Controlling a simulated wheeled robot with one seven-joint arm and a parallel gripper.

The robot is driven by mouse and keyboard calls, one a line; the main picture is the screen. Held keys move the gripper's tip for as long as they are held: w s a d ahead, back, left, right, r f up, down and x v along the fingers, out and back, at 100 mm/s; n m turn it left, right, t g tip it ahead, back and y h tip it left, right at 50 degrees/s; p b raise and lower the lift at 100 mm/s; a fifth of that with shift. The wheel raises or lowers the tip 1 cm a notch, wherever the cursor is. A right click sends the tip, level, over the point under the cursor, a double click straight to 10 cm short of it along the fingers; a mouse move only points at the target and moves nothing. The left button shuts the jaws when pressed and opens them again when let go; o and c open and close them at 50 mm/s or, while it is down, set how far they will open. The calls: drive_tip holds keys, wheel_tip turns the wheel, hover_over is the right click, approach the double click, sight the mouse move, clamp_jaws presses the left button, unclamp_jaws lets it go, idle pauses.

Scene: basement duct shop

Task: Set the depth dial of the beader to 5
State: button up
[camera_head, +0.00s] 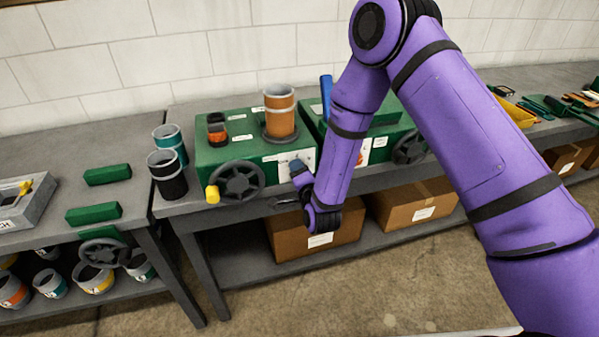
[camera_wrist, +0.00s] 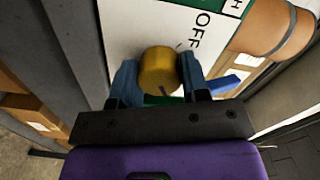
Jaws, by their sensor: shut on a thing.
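A green machine (camera_head: 228,157) stands on the bench left of my arm; I take it to be the beader. Its front has a white plate (camera_head: 309,158), partly hidden by my gripper (camera_head: 298,170). In the wrist view, a round brass-coloured knob (camera_wrist: 158,68) with a dark pointer line sits on a white plate (camera_wrist: 140,25). The word OFF is printed beside the knob, and a green strip ends in an H. The blue fingers of my gripper (camera_wrist: 158,88) are shut on the knob, one on each side. Other dial marks are hidden or out of frame.
A dark handwheel (camera_head: 238,182) with a yellow handle juts from the machine's front. An orange cylinder (camera_head: 279,105) stands on top. A second green machine with a handwheel (camera_head: 409,148) is to the right, partly behind my arm. Cardboard boxes (camera_head: 335,236) sit on the lower shelf.

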drive_tip(key=shift+s+a+f, duration=0.1)
idle(0.3)
drive_tip(key=o, duration=0.9)
drive_tip(key=v, duration=1)
drive_tip(key=shift+s, duration=0.4)
